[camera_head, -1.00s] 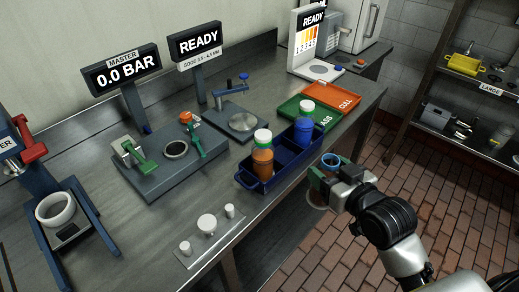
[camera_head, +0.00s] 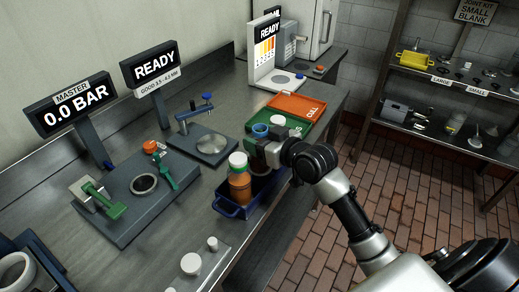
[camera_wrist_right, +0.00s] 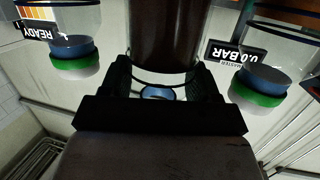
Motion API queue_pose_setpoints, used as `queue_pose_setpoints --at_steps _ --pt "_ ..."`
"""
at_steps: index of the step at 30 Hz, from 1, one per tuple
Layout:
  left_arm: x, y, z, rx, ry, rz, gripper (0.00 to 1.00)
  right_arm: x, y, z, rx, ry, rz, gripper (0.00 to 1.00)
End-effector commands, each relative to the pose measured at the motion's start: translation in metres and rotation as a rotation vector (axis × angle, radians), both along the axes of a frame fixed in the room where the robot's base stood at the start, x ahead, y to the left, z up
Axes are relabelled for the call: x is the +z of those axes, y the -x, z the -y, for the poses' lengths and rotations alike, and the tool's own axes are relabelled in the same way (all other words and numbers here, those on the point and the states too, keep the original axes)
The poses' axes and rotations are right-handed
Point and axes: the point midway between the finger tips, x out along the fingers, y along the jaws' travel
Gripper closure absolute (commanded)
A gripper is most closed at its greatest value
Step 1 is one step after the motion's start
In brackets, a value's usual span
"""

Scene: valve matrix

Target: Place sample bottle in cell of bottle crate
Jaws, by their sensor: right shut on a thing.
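My right gripper (camera_head: 263,146) is shut on a sample bottle, whose blue ring-shaped top (camera_head: 260,130) shows in the head view. In the right wrist view the held bottle's dark brown body (camera_wrist_right: 165,35) stands between the fingers. The gripper is at the far end of the blue bottle crate (camera_head: 228,210), and I cannot tell how far above or inside a cell the held bottle is. An orange-brown bottle (camera_head: 239,186) with a green and white cap stands upright in the crate's near part. Another white cap (camera_head: 278,121) shows just behind my gripper; its body is mostly hidden.
A green tray (camera_head: 301,127) and an orange tray (camera_head: 290,104) lie beyond the crate. Small white knobs (camera_head: 191,264) stand in front. Shelves (camera_head: 440,75) are at the right.

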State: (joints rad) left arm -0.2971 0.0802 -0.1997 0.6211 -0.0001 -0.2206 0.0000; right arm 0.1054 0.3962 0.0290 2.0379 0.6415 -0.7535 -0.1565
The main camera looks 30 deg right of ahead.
Motion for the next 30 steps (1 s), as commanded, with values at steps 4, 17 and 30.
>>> queue_pose_setpoints --at_steps 4,17,30 --pt "0.002 -0.008 0.001 -0.001 0.002 0.015 1.00 -0.010 -0.004 -0.001 0.000 -0.001 -0.001 0.68" --pt "0.003 0.004 0.000 -0.001 0.001 -0.005 1.00 -0.043 -0.004 -0.001 0.000 0.000 0.002 0.68" --pt "0.002 0.004 0.000 -0.001 0.001 -0.006 1.00 -0.045 -0.003 -0.001 0.000 0.001 0.000 0.13"
